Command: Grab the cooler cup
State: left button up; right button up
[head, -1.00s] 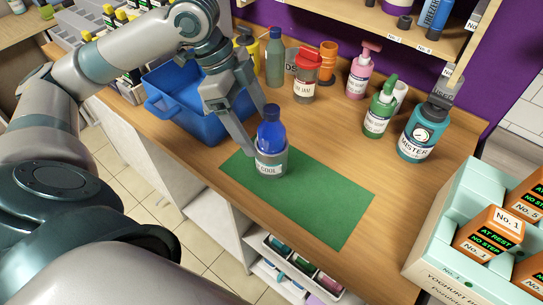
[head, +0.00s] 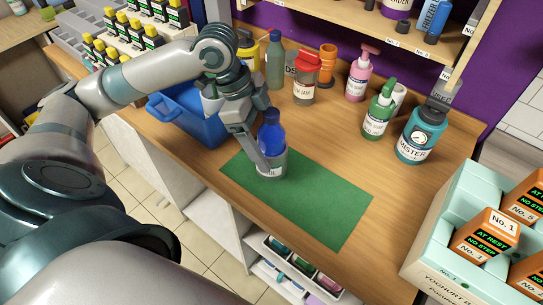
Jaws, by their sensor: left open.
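The cooler cup (head: 273,164) is a grey cup with a partly hidden label, standing on the green mat (head: 318,205) near its upper left end. A blue bottle (head: 271,133) stands inside it, its cap above the rim. My left gripper (head: 266,153) is open and reaches down at the cup from the upper left. One finger lies in front of the cup's left side. The other finger is mostly hidden behind the bottle, so contact cannot be told. My right gripper is not in view.
A blue bin (head: 187,118) stands left of the cup. Behind are a red-lidded jar (head: 305,88), a pink pump bottle (head: 361,74), a green bottle (head: 379,112) and a teal canister (head: 421,134). A pale crate (head: 437,240) stands at right. The mat's right part is clear.

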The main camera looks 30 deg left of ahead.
aim_at(269, 129)
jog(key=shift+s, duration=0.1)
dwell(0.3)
